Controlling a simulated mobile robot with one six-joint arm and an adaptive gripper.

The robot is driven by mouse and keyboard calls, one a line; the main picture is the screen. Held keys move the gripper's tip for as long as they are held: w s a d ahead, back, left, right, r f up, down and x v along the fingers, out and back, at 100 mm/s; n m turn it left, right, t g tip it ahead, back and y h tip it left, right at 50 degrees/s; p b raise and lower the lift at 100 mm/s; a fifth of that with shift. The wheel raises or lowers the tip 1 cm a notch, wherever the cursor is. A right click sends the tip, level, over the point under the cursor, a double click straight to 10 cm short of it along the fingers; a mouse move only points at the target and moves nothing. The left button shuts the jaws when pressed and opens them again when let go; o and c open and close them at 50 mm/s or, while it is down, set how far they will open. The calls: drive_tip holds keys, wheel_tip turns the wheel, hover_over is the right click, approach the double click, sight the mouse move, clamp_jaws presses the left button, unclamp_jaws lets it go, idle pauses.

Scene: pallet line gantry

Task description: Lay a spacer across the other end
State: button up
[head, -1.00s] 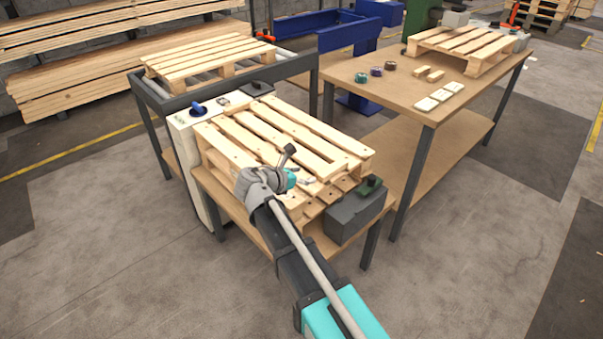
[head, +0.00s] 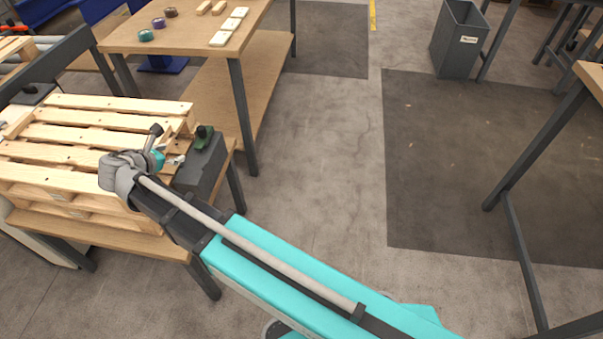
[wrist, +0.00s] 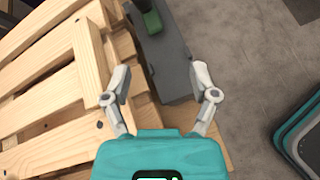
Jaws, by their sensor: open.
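The pallet stack (head: 60,145) stands on a low wooden table at left; it fills the left of the wrist view (wrist: 40,75). My gripper (head: 180,160) is over the stack's right end, beside the grey box. In the wrist view my gripper (wrist: 160,75) has its two fingers spread with nothing held between them. A light board (wrist: 90,60) lies crosswise near the pallet's end; I cannot tell whether it is loose. Two short wooden pieces (head: 211,7) lie on the far table, cut by the top edge. No piece is clearly identifiable as a spacer.
The grey box (head: 200,165) with a green-and-black item (head: 203,137) stands at the table's right end. The far table (head: 180,40) holds pale blocks (head: 230,25) and small coloured rolls (head: 158,22). A grey bin (head: 460,40) stands farther back. The middle floor is open.

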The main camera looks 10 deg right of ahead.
drive_tip(key=s+d+f+m+g+y, duration=0.2)
drive_tip(key=d+m, duration=0.6)
drive_tip(key=d, duration=0.4)
drive_tip(key=s+d+f+m+g+y, duration=0.2)
drive_tip(key=s+d+f+m+g, duration=0.1)
drive_tip(key=d+m, duration=0.6)
drive_tip(key=s+d+f+m+g+y, duration=0.2)
drive_tip(key=d+m, duration=0.7)
drive_tip(key=d, duration=0.7)
drive_tip(key=s+f+g, duration=0.1)
drive_tip(key=s+g, duration=0.1)
drive_tip(key=shift+s+f+g, duration=0.2)
drive_tip(key=shift+f+g, duration=0.05)
drive_tip(key=shift+g, duration=0.05)
